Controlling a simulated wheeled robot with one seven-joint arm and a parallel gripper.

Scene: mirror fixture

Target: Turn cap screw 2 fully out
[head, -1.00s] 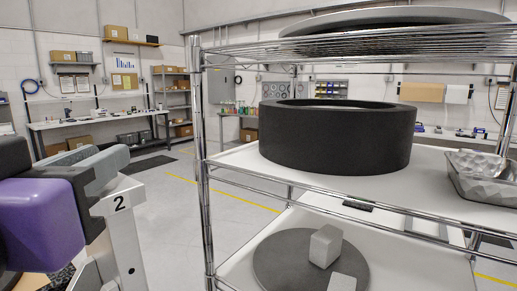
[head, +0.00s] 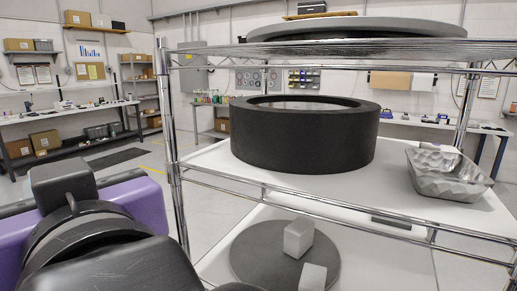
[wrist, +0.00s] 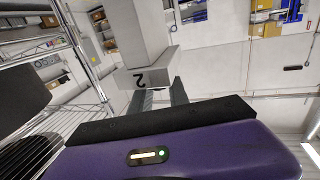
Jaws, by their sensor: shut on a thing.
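In the wrist view, a pale grey block (wrist: 150,62) marked with a black 2, upside down in the picture, stands just past the fingertips. My gripper (wrist: 160,90) points at this block, its two grey fingers a short way apart. It is shut on cap screw 2, which is mostly hidden between the fingers and against the block. In the head view, my dark and purple arm fills the lower left and hides the fingers, the screw and the numbered block.
A chrome wire rack (head: 172,130) stands close to the right of my arm. It holds a thick black ring (head: 300,150), a faceted metal tray (head: 450,182), a grey disc (head: 355,28) on top and a dark disc (head: 250,262) with small blocks below. Workbenches line the far walls.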

